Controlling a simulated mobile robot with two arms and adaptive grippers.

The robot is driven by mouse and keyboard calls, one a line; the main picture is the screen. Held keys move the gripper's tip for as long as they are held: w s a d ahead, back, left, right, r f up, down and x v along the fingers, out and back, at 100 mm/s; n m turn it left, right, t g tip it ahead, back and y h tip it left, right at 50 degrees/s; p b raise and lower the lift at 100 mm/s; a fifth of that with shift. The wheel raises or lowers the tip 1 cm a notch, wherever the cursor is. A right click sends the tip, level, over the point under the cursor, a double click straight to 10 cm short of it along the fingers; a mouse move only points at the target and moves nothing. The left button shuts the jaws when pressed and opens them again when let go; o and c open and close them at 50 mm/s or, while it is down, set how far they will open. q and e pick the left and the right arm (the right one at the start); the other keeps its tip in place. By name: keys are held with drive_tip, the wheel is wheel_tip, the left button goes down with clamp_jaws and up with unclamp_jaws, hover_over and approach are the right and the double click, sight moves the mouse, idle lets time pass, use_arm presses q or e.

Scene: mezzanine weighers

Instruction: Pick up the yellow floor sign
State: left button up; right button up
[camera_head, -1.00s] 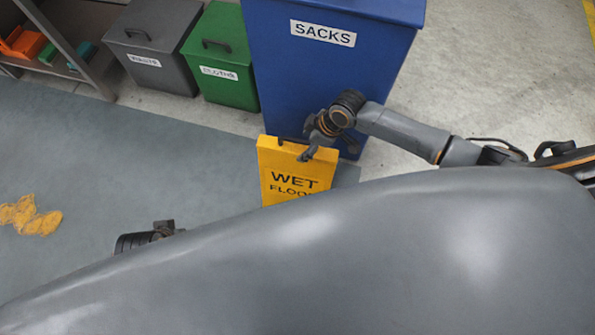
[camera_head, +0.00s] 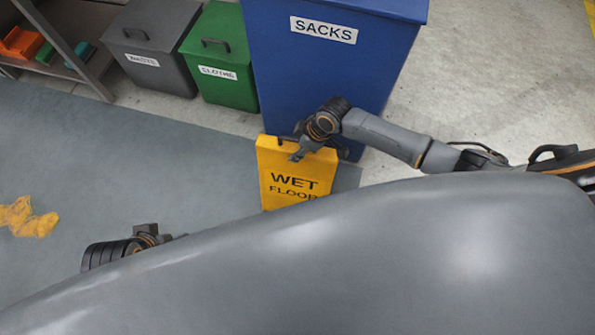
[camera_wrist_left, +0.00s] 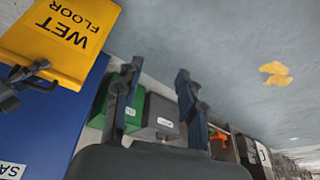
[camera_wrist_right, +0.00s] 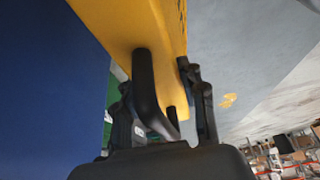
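The yellow floor sign (camera_head: 296,180), marked WET FLOOR, stands upright in front of the blue SACKS bin. A dark handle (camera_wrist_right: 145,95) is on its top edge. My right gripper (camera_head: 297,150) is at that top edge. In the right wrist view its fingers (camera_wrist_right: 165,100) are apart, with the handle between them; I cannot tell whether they touch it. The sign's lower part is hidden behind my grey body in the head view. My left gripper (camera_wrist_left: 155,88) is open and empty; the sign also shows in the left wrist view (camera_wrist_left: 60,45).
The blue SACKS bin (camera_head: 330,75) stands close behind the sign. A green bin (camera_head: 222,60) and a grey bin (camera_head: 150,45) stand to its left, then a shelf (camera_head: 75,60). A yellow spill (camera_head: 27,217) lies on the open grey floor at left.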

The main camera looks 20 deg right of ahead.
clamp_jaws()
drive_tip(key=shift+r, duration=0.1)
